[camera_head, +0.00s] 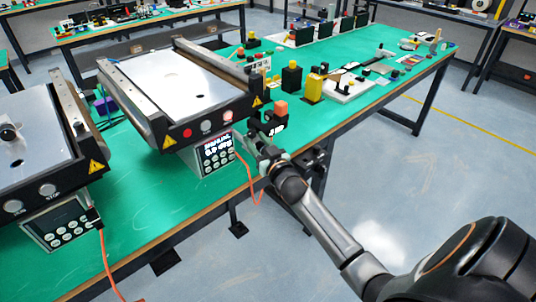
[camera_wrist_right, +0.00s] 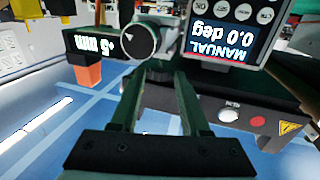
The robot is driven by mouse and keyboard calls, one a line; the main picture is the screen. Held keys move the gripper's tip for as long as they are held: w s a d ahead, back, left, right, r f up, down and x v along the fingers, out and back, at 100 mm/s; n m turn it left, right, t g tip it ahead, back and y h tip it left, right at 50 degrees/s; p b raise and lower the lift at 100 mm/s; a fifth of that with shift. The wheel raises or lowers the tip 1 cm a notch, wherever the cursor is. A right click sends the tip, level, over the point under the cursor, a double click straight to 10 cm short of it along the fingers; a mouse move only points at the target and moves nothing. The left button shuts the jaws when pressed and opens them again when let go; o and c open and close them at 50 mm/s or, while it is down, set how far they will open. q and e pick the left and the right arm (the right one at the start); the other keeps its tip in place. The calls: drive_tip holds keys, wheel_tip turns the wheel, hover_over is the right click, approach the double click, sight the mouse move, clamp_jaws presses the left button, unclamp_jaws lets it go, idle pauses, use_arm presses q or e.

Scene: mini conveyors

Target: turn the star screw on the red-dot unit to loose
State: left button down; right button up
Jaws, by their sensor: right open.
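The middle conveyor unit (camera_head: 187,85) has a red dot (camera_head: 187,133) on its front rail; the dot also shows in the right wrist view (camera_wrist_right: 257,121). I cannot tell whether this knob is the star screw; no star shape is clear. My right gripper (camera_head: 262,143) is at the unit's front right corner. In the wrist view its fingers (camera_wrist_right: 158,82) are apart with nothing gripped. My left gripper is not in view.
A control box (camera_head: 214,152) reading "MANUAL 0.0 deg" hangs beside my gripper. An orange-topped block (camera_head: 281,108) stands close behind it. A second conveyor unit (camera_head: 30,125) is at the left. An orange cable (camera_head: 251,185) hangs near the table edge. Floor to the right is clear.

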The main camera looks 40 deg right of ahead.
drive_tip(key=s+a, duration=0.1)
drive_tip(key=s, duration=0.8)
drive_tip(key=shift+a, duration=0.25)
drive_tip(key=s+a+f+n+g+y+p, duration=0.1)
drive_tip(key=s+a+f+n+g+y, duration=0.3)
drive_tip(key=s+a+f, duration=1.5)
wheel_tip(320, 180, down, 2)
drive_tip(key=s+g+y, duration=0.1)
drive_tip(key=s+g, duration=0.2)
drive_tip(key=g, duration=0.1)
drive_tip(key=shift+a+g+y+p, duration=0.3)
drive_tip(key=shift+a+p, duration=0.05)
drive_tip(key=shift+p, duration=0.05)
